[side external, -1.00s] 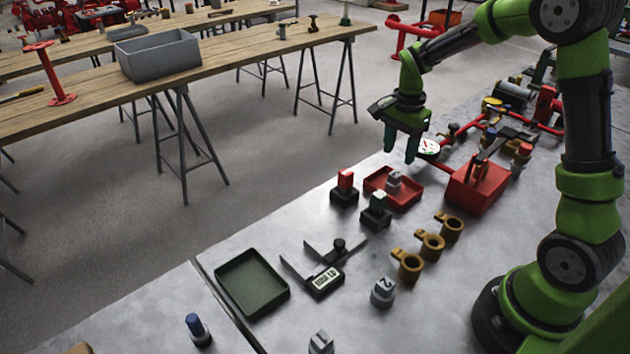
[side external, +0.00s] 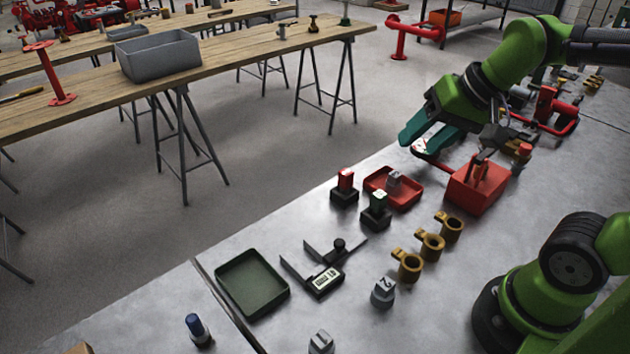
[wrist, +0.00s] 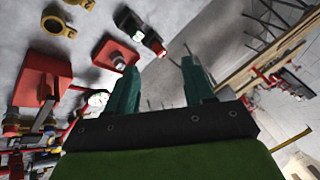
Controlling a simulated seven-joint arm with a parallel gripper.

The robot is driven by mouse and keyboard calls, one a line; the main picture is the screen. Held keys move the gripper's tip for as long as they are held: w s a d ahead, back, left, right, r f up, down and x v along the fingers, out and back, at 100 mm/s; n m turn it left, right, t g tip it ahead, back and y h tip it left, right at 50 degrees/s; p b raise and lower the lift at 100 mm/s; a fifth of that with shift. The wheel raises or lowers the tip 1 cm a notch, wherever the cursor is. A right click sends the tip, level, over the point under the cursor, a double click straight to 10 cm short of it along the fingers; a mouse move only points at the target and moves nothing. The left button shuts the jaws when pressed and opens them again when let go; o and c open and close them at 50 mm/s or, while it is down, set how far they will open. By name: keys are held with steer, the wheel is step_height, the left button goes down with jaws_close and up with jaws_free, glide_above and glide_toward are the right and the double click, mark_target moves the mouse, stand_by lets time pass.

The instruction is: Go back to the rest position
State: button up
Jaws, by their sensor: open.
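My gripper (side external: 432,138) is at the far edge of the metal bench, above the surface, with its teal fingers pointing left in the side view. In the wrist view its two fingers (wrist: 160,85) are spread apart with nothing between them. My green arm reaches in from the right and is bent at the wrist.
Close to the gripper are a red tray (side external: 405,201) with a grey piece, a red box (side external: 477,186) and two push-button blocks. Brass rings (side external: 430,244), a caliper (side external: 325,281) and a green tray (side external: 251,283) lie nearer.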

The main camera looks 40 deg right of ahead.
steer(key=s+a+n, duration=0.1)
steer(key=s+n+t, duration=0.1)
steer(key=s, duration=0.1)
steer(key=shift+a+f+n, duration=0.15)
steer(key=shift+a+n, duration=0.15)
steer(key=shift+a, duration=0.1)
